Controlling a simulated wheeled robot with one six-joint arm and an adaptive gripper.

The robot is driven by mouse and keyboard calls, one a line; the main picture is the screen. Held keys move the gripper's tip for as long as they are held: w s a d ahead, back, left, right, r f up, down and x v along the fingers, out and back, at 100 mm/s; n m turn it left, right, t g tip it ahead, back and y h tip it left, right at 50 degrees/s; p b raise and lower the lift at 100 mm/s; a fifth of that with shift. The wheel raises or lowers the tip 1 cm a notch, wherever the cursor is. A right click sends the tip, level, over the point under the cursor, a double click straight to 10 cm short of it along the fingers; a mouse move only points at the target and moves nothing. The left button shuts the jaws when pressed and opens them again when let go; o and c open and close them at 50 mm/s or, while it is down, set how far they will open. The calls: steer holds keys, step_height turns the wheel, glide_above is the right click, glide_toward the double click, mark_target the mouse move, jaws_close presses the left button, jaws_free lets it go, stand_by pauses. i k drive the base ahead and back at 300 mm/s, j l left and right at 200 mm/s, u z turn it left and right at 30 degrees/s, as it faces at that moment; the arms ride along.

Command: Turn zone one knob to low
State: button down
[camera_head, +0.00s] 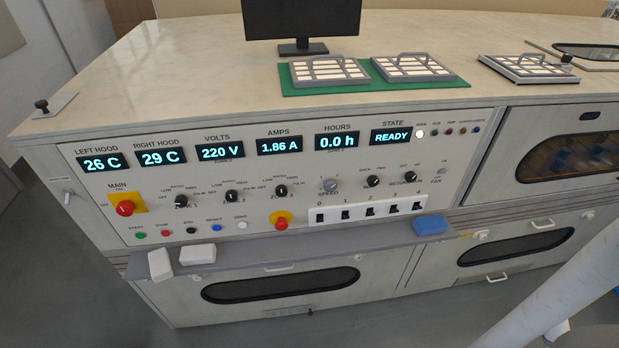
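The zone one knob (181,201) is a small black rotary knob on the control panel (140,215), the leftmost of three similar knobs. My gripper is not in view. A pale arm link (575,300) at the lower right looks like mine, apart from the panel.
A red main switch (125,208) is left of the knob, with push buttons below. A red emergency-stop-like button (281,223) is right. A grey ledge (320,248) juts out below, bearing white blocks (198,254) and a blue block (430,225). The space before the knobs looks clear.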

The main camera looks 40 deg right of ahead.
mark_target(181, 200)
steer(key=i+j+u, duration=0.25)
steer(key=i+j, duration=0.15)
steer(key=j, duration=0.25)
steer(key=i+j+u, duration=0.2)
steer(key=i+j, duration=0.3)
steer(key=j, duration=0.1)
